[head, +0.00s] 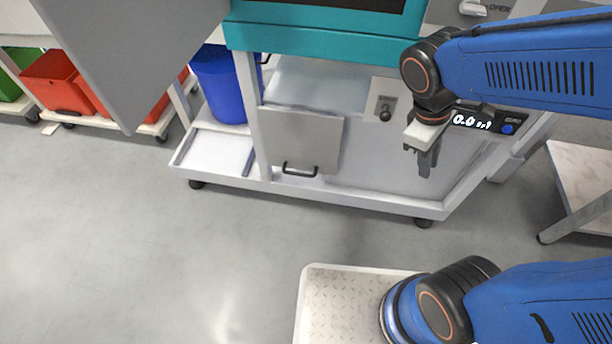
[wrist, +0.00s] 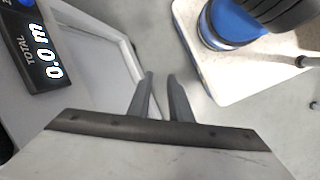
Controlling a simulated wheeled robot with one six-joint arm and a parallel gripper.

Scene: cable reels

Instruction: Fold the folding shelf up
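A grey panel (head: 305,140) with a dark bar handle (head: 299,170) near its lower edge hangs upright on the front of the teal-topped cart. It looks like the folding shelf, in its down position. My gripper (head: 428,168) is to the right of the panel and apart from it, pointing down in front of the cart. In the wrist view, its two dark fingers (wrist: 161,78) stand a little apart with nothing between them. The panel and handle cannot be made out in the wrist view.
A length counter (head: 485,120) reading 0.0 sits behind my gripper. A blue bin (head: 220,85) stands left of the panel. A large grey panel (head: 140,50) juts in at upper left. A table (head: 585,165) stands at right. The floor (head: 150,250) in front is clear.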

